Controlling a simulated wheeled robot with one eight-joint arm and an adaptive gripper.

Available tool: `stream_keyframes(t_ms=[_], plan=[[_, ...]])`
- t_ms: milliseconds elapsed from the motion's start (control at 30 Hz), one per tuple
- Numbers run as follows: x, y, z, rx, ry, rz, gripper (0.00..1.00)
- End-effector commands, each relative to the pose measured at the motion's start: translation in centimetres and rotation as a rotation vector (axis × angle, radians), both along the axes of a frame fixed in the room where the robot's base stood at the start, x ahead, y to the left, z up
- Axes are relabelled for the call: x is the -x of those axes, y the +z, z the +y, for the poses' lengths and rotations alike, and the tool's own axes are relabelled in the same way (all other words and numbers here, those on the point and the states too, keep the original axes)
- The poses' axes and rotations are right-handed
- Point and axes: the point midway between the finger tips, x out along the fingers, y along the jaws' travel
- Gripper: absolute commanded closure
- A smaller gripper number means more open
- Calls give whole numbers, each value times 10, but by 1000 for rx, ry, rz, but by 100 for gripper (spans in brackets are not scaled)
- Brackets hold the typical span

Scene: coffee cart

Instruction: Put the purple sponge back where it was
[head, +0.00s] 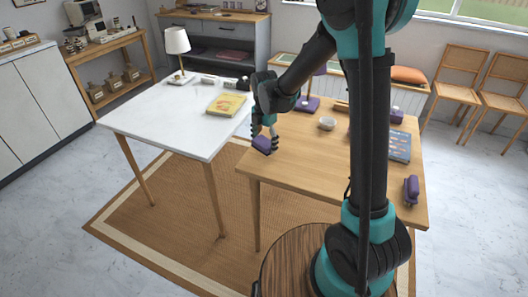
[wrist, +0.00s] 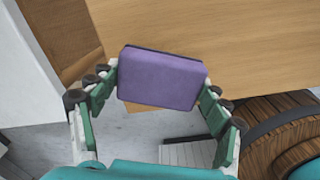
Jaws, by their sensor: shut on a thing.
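The purple sponge (wrist: 160,78) is a rounded block with a dark layer on its far side. My gripper (wrist: 158,85) is shut on it, with a finger against each short end in the wrist view. In the head view my gripper (head: 264,136) points down with the purple sponge (head: 262,145) at the left front corner of the wooden table (head: 290,165). The sponge is at or just above the table's edge; I cannot tell whether it touches the top.
A white table (head: 160,115) with a yellow book (head: 227,104) and a lamp (head: 177,45) stands at left. The wooden table also holds a small bowl (head: 327,124), a blue tray (head: 400,146) and a purple object (head: 411,189) at right. Its front left is mostly clear.

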Motion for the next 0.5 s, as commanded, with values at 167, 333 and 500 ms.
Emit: stream_keyframes(t_ms=[167, 333, 500], plan=[[0, -10, 0, 0, 0, 0, 55], [0, -31, 0, 0, 0, 0, 55], [0, -45, 0, 0, 0, 0, 55]])
